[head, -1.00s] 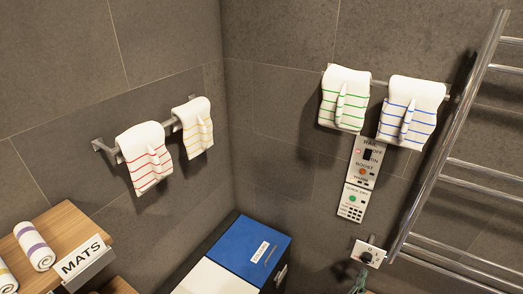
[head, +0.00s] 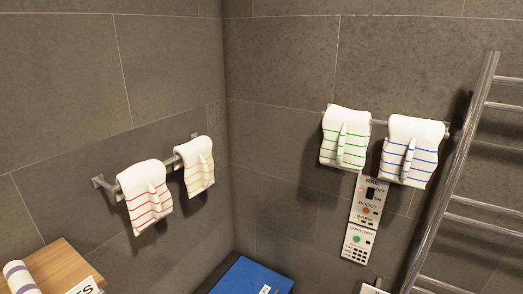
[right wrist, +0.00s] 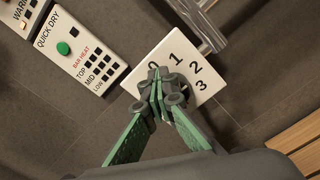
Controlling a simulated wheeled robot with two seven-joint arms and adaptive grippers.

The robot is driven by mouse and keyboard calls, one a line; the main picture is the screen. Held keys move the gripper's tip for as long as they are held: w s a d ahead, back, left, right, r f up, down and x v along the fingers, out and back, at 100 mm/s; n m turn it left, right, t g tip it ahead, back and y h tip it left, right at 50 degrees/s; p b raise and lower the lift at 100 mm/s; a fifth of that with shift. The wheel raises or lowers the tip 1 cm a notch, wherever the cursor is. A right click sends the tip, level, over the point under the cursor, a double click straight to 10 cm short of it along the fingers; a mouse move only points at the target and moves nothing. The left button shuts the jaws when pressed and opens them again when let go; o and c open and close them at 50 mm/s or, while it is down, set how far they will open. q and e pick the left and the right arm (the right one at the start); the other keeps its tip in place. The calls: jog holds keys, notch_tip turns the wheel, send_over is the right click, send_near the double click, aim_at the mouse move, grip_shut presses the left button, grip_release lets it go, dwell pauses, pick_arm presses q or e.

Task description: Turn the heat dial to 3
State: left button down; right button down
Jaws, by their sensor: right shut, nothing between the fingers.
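The heat dial's white plate (right wrist: 180,70) is in the right wrist view, printed with 0, 1, 2 and 3. In the head view only the top of this plate (head: 373,288) shows at the bottom edge. My right gripper (right wrist: 163,88), with green fingers, is shut and empty in front of the plate, overlapping the 0 and the plate's middle. The fingertips hide the knob, so its setting cannot be read. I cannot tell whether they touch it. My left gripper is in neither view.
Green-striped (head: 345,137) and blue-striped (head: 411,150) towels hang above. A blue box (head: 250,277) is lower left.

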jog(key=shift+w, duration=0.15)
jog(key=shift+f, duration=0.2)
dwell(0.3)
jog(key=shift+s+d+f, duration=0.2)
jog(key=shift+s+d, duration=0.1)
jog(key=shift+d, duration=0.15)
jog(key=p+v, duration=0.2)
jog(key=v, duration=0.4)
jog(key=shift+d+r, duration=0.3)
jog(key=shift+r, duration=0.1)
dwell(0.4)
jog(key=shift+s, duration=0.1)
